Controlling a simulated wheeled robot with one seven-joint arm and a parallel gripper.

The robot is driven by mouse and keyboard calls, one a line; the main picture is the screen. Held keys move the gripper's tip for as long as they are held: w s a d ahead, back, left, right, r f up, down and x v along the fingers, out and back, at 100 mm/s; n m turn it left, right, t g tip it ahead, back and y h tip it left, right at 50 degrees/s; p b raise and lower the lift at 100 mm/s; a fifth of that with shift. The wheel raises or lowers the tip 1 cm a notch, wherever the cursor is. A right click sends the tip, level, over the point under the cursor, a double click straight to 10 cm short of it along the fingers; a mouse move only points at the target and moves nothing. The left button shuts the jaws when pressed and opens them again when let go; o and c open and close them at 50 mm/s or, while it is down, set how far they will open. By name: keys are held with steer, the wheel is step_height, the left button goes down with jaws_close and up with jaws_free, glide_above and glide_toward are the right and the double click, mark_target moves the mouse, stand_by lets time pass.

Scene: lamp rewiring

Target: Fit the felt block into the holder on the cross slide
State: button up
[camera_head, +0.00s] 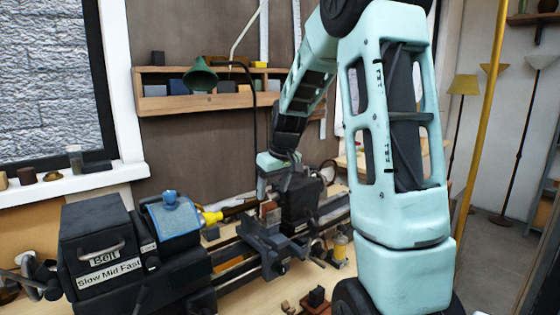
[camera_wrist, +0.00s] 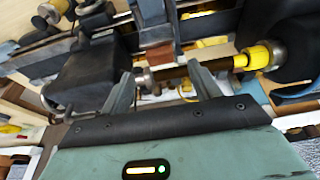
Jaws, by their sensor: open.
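My gripper (camera_head: 275,176) points down above the lathe, its jaws apart. In the wrist view its two fingers (camera_wrist: 165,88) are spread, with nothing clearly held between them. The cross slide (camera_head: 262,246) is below it in the middle of the lathe. A small reddish-brown block (camera_head: 269,210), which looks like the felt block, stands upright at the cross slide, just under the fingertips. A brown face (camera_wrist: 160,54) shows just beyond the fingers in the wrist view. I cannot tell how deeply the block sits in the holder, whose details are hidden.
The dark headstock (camera_head: 105,250) with a blue cover (camera_head: 172,218) and yellow spindle piece (camera_head: 212,217) is at left. The dark tailstock (camera_head: 300,204) stands close right of my gripper.

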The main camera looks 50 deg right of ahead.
steer(key=b+v, duration=0.1)
steer(key=v, duration=1)
steer(key=shift+r+b, duration=0.3)
steer(key=shift+b, duration=0.1)
steer(key=shift+s, duration=0.15)
steer(key=a+f+n+g+y+b, duration=0.1)
steer(key=a+f+n, duration=0.35)
steer(key=a, duration=1.05)
steer(key=a+f+n+g+y+b, duration=0.1)
steer(key=a+f, duration=0.6)
steer(key=a, duration=0.8)
steer(key=s+a+f+n, duration=0.2)
steer(key=s+a+f, duration=0.2)
steer(key=s, duration=0.5)
steer(key=s+a+f+n+g, duration=0.1)
steer(key=s+a+f+n, duration=0.2)
steer(key=s+a, duration=0.6)
step_height(320, 180, down, 2)
steer(key=shift+f+h, duration=0.2)
steer(key=shift+h, duration=0.1)
steer(key=shift+w, duration=0.1)
